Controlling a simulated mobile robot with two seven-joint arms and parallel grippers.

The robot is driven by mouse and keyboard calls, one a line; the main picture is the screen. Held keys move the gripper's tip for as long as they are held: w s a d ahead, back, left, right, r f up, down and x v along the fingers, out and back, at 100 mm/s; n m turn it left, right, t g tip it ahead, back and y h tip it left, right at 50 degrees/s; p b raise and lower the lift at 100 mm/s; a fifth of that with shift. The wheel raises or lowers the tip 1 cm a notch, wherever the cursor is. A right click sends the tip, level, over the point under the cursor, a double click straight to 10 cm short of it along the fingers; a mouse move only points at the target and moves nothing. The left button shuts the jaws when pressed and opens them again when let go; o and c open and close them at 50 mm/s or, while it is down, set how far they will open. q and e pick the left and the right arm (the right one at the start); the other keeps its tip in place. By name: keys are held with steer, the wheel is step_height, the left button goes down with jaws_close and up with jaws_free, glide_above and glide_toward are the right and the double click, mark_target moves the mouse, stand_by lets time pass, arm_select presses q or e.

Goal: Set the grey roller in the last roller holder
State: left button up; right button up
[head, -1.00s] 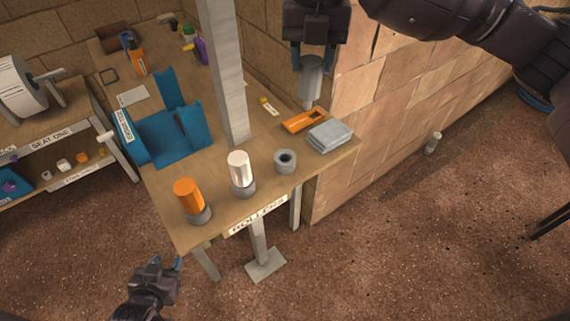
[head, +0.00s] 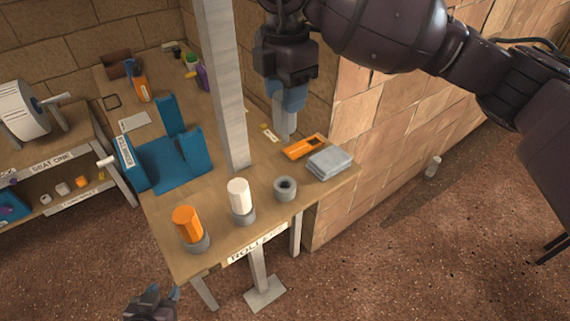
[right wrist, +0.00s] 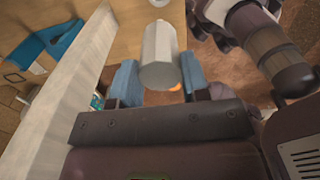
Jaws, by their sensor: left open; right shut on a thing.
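My right gripper (head: 284,100) is shut on the grey roller (head: 284,125) and holds it upright above the table, behind the empty holder. The grey roller also shows between the blue fingers in the right wrist view (right wrist: 160,55). The empty grey roller holder (head: 285,188) is a ring on the table's front edge, at the right end of the row. The orange roller (head: 187,221) and the white roller (head: 239,194) stand in the other two holders. My left gripper (head: 163,293) is open and empty, low in front of the table.
A grey post (head: 225,90) rises from the table close to the left of my right gripper. A blue stand (head: 170,160) is at left.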

mark_target(285, 120)
step_height(285, 120, down, 15)
steer(key=p, duration=0.1)
steer(key=shift+f, duration=0.15)
stand_by(0.3)
steer(key=shift+f, duration=0.1)
steer(key=o, duration=1.1)
steer(key=shift+c, duration=0.2)
step_height(285, 120, up, 12)
steer(key=shift+r+b, duration=0.15)
steer(key=shift+b, duration=0.25)
